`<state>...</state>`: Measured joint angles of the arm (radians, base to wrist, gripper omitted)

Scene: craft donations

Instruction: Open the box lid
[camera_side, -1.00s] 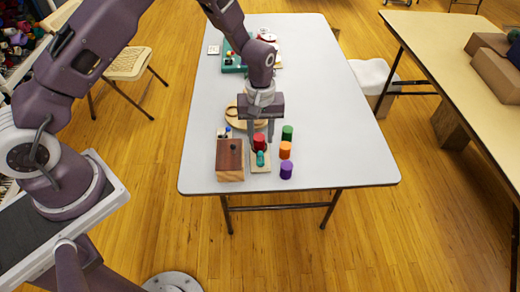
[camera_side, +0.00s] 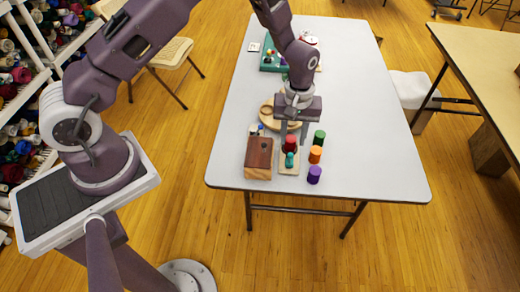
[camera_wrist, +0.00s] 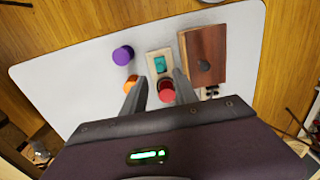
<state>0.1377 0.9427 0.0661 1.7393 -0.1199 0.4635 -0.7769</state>
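The wooden box (camera_side: 256,173) stands near the front edge of the table. Its dark brown lid (camera_side: 257,152) is shut flat on top and has a small dark knob; the lid also shows right of my fingers in the wrist view (camera_wrist: 205,45). My gripper (camera_side: 293,133) is open, its fingers pointing down, to the right of and slightly behind the box in the side view. A red cylinder (camera_wrist: 167,93) shows between or just below the fingers, at the back end of a light board (camera_wrist: 154,57) bearing a teal piece (camera_wrist: 160,64). I cannot tell if the fingers touch the red cylinder.
Green (camera_side: 319,137), orange (camera_side: 315,155) and purple (camera_side: 314,174) cylinders stand right of the board. A round wooden tray (camera_side: 272,118) lies behind my gripper. A green tray (camera_side: 272,62) is farther back. The table's right side (camera_side: 375,150) is clear.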

